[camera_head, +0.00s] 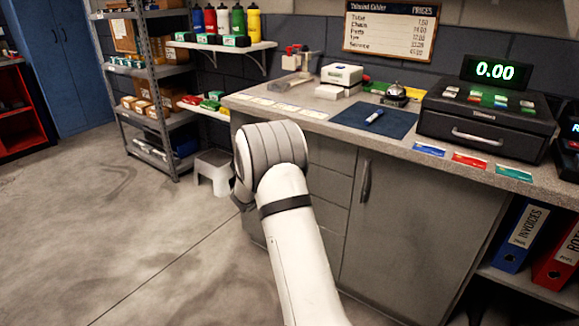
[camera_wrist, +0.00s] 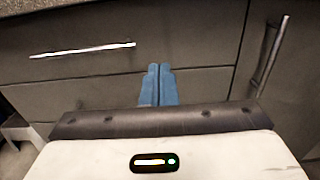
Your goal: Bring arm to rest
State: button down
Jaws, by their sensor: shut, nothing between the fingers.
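The fingers point toward the grey drawer fronts (camera_wrist: 70,75) of the counter. How far they are from the drawers I cannot tell. In the head view the gripper is hidden behind my arm.
The counter (camera_head: 310,125) holds a blue mat (camera_head: 350,118) with a marker, a bell (camera_head: 397,93) and a cash register (camera_head: 485,125). A white stool (camera_head: 212,172) stands left of the cabinet. Metal shelves (camera_head: 155,80) stand behind it. The floor at left is clear.

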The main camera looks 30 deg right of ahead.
jog(key=s+a+r+m+g+y+p, duration=0.2)
jog(key=s+r+m+g+p, duration=0.15)
jog(key=s+r+m, duration=0.5)
jog(key=s+a+r+m+g+y+p, duration=0.25)
jog(key=s+r+p, duration=0.25)
jog(key=s, duration=0.6)
jog(key=s+a+r+m+y+p, duration=0.4)
jog(key=s+a+m+y+p, duration=0.1)
jog(key=s+a, duration=0.5)
jog(key=s+a+r+m+y+p, duration=0.5)
jog(key=s+a+m+y+p, duration=0.1)
jog(key=s+a, duration=0.4)
jog(key=shift+s+r+m, duration=0.15)
jog(key=shift+s+m, duration=0.05)
jog(key=shift+m, duration=0.5)
jog(key=shift+y, duration=0.25)
